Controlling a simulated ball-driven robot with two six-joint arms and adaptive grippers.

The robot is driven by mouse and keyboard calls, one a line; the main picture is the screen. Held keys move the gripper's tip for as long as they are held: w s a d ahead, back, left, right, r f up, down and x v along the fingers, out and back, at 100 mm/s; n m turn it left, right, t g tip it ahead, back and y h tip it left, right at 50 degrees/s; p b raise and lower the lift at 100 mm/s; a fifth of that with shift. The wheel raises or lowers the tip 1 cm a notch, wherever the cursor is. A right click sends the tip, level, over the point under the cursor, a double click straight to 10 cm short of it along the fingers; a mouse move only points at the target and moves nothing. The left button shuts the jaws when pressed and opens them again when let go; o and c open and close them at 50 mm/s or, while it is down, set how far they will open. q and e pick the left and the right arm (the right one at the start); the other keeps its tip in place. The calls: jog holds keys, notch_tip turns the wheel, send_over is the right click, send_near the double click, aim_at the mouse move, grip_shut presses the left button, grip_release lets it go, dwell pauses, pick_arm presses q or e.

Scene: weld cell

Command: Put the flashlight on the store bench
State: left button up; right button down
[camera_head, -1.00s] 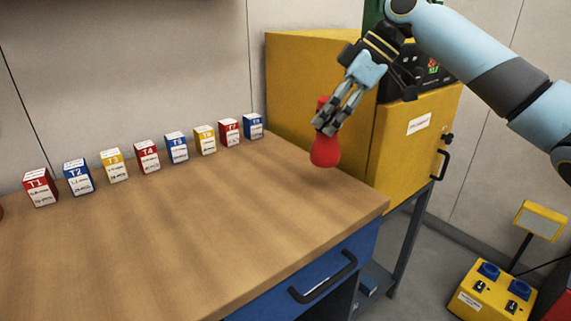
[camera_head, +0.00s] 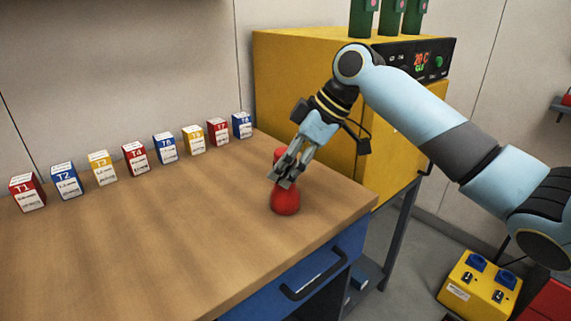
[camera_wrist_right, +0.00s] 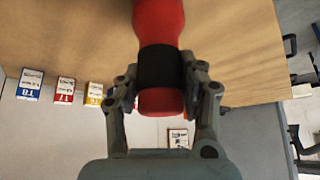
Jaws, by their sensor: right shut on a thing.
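The red flashlight (camera_head: 286,203) stands upright, wide end down, at the right part of the wooden bench top (camera_head: 190,230). Its base looks to be at or just above the wood; I cannot tell if it touches. My right gripper (camera_head: 285,179) is shut on the flashlight's upper part, coming from above and behind. In the right wrist view the flashlight (camera_wrist_right: 160,22) has a black band (camera_wrist_right: 160,67) between the fingers of my right gripper (camera_wrist_right: 160,88). My left gripper is not in view.
A row of several labelled boxes, from T1 (camera_head: 27,193) to T8 (camera_head: 242,125), lines the bench's back edge. A yellow cabinet (camera_head: 290,85) stands behind the bench's right end. A blue drawer (camera_head: 310,272) is below the front edge. The bench's middle is clear.

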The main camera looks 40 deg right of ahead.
jog(key=c, duration=0.8)
grip_release()
jog(key=v, duration=1.2)
